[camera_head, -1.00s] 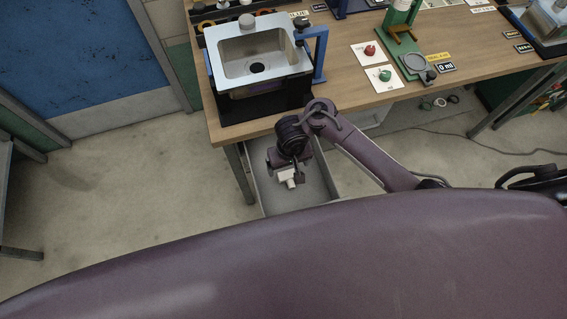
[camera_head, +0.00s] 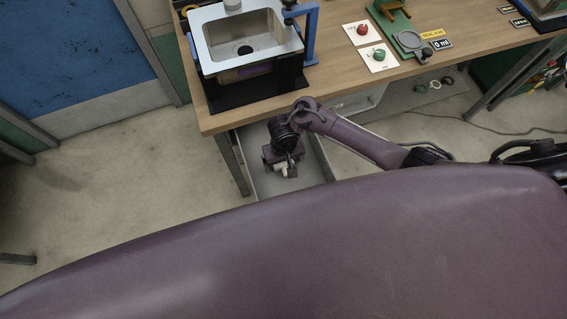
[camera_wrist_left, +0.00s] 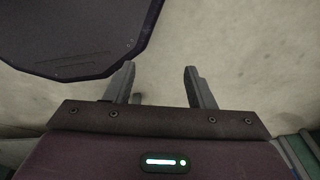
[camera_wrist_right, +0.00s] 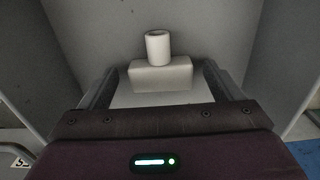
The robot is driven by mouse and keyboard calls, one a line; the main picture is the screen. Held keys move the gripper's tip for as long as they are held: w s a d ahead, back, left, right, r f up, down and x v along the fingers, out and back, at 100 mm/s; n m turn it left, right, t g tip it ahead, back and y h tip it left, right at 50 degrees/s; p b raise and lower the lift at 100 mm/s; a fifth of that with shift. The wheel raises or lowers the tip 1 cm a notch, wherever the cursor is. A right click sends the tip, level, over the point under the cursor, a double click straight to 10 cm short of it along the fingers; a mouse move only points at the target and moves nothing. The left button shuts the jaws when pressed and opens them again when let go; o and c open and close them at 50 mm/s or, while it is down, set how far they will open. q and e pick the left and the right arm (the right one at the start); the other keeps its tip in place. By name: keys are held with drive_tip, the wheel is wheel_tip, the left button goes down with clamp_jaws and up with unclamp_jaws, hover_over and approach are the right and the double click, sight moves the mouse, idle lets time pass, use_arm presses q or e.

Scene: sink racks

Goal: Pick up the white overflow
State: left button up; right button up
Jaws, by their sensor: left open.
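The white overflow (camera_wrist_right: 162,74), a pale block with a short hollow cylinder on it, lies in the grey open drawer (camera_wrist_right: 200,25) under the table. In the head view the white overflow (camera_head: 282,171) is partly hidden by my right gripper (camera_head: 290,170). In the right wrist view my right gripper (camera_wrist_right: 158,78) is open, with one finger on each side of the block and a visible gap at both sides. My left gripper (camera_wrist_left: 160,70) is open and empty over bare floor in the left wrist view; it does not show in the head view.
The wooden table (camera_head: 345,90) stands above the drawer, with a metal sink (camera_head: 243,38) in a black stand near its left corner. The drawer walls lie close around my right gripper. The floor (camera_head: 120,190) to the left is clear.

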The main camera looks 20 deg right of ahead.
drive_tip(key=c, duration=1)
drive_tip(key=shift+o, duration=0.2)
